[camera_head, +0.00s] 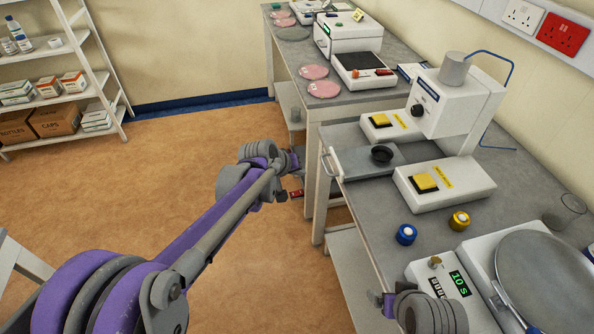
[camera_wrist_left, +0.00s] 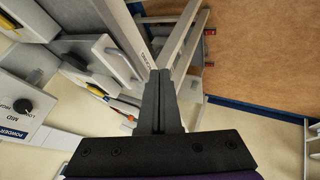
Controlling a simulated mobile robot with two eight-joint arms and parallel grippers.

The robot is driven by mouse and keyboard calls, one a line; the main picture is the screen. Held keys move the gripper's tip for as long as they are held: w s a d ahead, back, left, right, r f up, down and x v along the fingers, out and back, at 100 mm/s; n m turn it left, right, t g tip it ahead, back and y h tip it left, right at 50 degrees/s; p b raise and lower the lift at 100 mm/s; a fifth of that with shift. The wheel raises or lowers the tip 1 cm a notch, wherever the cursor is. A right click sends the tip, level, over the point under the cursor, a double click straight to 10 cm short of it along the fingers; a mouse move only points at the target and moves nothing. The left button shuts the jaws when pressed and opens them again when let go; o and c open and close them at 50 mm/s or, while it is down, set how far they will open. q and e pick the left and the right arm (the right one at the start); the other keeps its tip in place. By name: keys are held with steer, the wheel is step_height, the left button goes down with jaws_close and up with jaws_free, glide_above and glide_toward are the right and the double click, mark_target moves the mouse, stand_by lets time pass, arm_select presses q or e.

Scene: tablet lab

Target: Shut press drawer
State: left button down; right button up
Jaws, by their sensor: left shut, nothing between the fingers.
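The press drawer (camera_head: 352,161) is a grey tray that sticks out to the left from between the white blocks of the tablet press (camera_head: 447,106). It holds a round black cup (camera_head: 381,154) and has a handle (camera_head: 327,166) at its left end. The drawer also shows in the left wrist view (camera_wrist_left: 104,50), with its handle right of it. My left gripper (camera_head: 297,161) is left of the handle, apart from it in the head view. In the left wrist view its fingers (camera_wrist_left: 158,78) are shut and empty. My right gripper (camera_head: 378,300) is low in the head view; its fingers are unclear.
A blue-ringed cap (camera_head: 405,234) and a gold one (camera_head: 459,221) stand on the bench (camera_head: 365,205) in front of the press. A white device with a round grey plate (camera_head: 545,280) is at lower right. The floor (camera_head: 160,185) left of the bench is clear.

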mark_target(368, 162)
arm_select(q)
steer(key=w+d+f, duration=0.2)
steer(key=w+d, duration=0.2)
steer(key=d, duration=0.1)
steer(key=shift+d+f, duration=0.15)
steer(key=shift+f, duration=0.25)
arm_select(e)
steer(key=shift+f, duration=0.55)
steer(key=shift+s, duration=0.1)
arm_select(q)
steer(key=w+d, duration=0.1)
steer(key=d, duration=0.4)
steer(key=w+d, duration=0.2)
steer(key=d, duration=0.3)
steer(key=w+d, duration=0.1)
steer(key=d, duration=0.3)
steer(key=shift+w+d, duration=0.4)
steer(key=shift+d+r, duration=0.1)
steer(key=shift+d, duration=0.05)
arm_select(e)
steer(key=shift+r, duration=0.45)
arm_select(q)
steer(key=shift+d, duration=0.1)
